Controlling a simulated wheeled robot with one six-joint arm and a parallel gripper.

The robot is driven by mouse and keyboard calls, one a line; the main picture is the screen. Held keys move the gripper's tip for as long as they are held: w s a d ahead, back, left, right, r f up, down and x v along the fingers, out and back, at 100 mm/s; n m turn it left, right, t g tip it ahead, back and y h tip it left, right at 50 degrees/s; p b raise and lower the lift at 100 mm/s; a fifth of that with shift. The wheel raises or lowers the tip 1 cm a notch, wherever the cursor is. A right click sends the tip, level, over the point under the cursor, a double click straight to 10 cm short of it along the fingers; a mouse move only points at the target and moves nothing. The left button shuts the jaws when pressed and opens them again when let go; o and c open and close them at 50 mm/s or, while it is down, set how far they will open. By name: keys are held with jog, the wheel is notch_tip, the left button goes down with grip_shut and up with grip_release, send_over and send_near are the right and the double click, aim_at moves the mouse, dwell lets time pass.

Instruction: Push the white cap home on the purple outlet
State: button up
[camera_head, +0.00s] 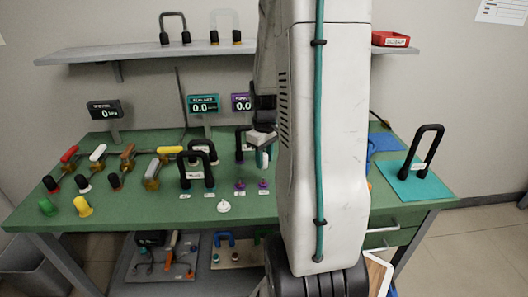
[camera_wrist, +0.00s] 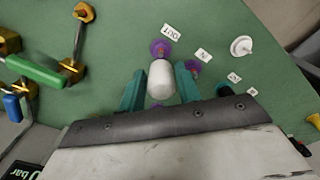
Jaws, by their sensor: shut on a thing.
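My gripper (camera_wrist: 160,85) is shut on the white cap (camera_wrist: 161,80), which sits between its two teal fingers. In the head view my gripper (camera_head: 263,157) is above the green bench, behind the purple fittings. The purple outlet (camera_wrist: 160,49), beside an OUT label, shows just past the cap's far end in the wrist view. The cap overlaps its near edge in the picture; I cannot tell whether they touch. A second purple fitting (camera_wrist: 193,67) stands to the right, near the right finger. Two purple fittings, one of them here (camera_head: 240,185), show in the head view.
A white disc-shaped part (camera_head: 223,206) lies at the bench front; it also shows in the wrist view (camera_wrist: 241,46). Black-handled U-shaped parts (camera_head: 197,163) stand left of my gripper. Valves with coloured handles (camera_head: 97,154) fill the left side. A teal mat (camera_head: 413,187) lies right.

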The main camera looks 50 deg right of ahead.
aim_at(265, 161)
jog(key=shift+f, duration=1.7)
jog(key=shift+f, duration=1.75)
jog(key=o, duration=1.1)
jog(key=shift+c, duration=0.2)
notch_tip(265, 161, up, 8)
jog(key=shift+f, duration=0.1)
